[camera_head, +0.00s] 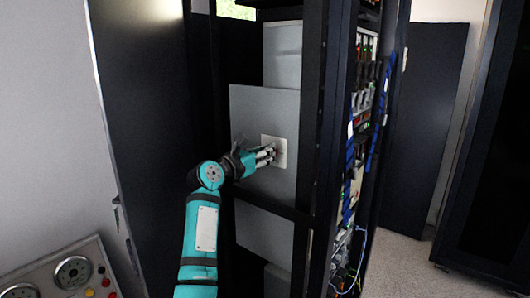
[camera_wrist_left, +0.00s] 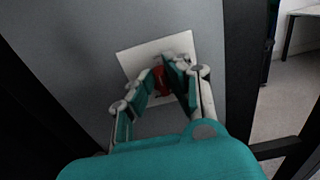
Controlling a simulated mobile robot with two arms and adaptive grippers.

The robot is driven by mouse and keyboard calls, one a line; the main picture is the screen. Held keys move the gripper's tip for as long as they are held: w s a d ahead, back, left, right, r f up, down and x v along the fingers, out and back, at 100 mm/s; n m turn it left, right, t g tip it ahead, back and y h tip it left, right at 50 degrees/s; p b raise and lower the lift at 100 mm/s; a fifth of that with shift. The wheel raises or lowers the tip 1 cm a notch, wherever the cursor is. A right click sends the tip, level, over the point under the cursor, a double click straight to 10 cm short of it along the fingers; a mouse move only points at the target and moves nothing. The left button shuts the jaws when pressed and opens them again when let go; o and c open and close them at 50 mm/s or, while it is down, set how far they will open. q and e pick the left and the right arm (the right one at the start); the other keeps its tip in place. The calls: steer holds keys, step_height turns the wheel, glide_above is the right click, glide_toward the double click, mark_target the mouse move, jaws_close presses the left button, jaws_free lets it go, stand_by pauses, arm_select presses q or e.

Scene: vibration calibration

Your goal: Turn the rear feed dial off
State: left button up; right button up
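A red dial (camera_wrist_left: 160,78) sits on a pale square plate (camera_wrist_left: 140,58) in the left wrist view. The same plate (camera_head: 281,153) shows on a grey panel inside the dark cabinet in the head view, with the dial hidden there behind my fingers. My left gripper (camera_head: 268,155) reaches the plate from the left. In the left wrist view its fingers (camera_wrist_left: 166,72) converge on both sides of the dial and appear closed on it. The dial's marks and its exact setting cannot be read. My right gripper is in neither view.
The dark cabinet post (camera_head: 318,120) stands just right of the plate. Racked gear with blue cables (camera_head: 350,160) is beyond it. An open dark door (camera_head: 145,120) is left of my arm. A panel with gauges (camera_head: 72,272) is at lower left.

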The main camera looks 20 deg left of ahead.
arm_select(q)
jaws_close()
steer(key=m+p, duration=0.2)
steer(key=m, duration=0.4)
steer(key=m+p, duration=0.1)
steer(key=m, duration=0.5)
steer(key=d+f+m+p, duration=0.1)
steer(key=m+p, duration=0.1)
steer(key=m, duration=0.3)
steer(key=shift+s+m+p, duration=0.2)
steer(key=shift+m+p, duration=0.1)
steer(key=shift+m, duration=0.1)
stand_by(0.5)
steer(key=o, duration=0.5)
jaws_free()
steer(key=shift+w+f, duration=0.1)
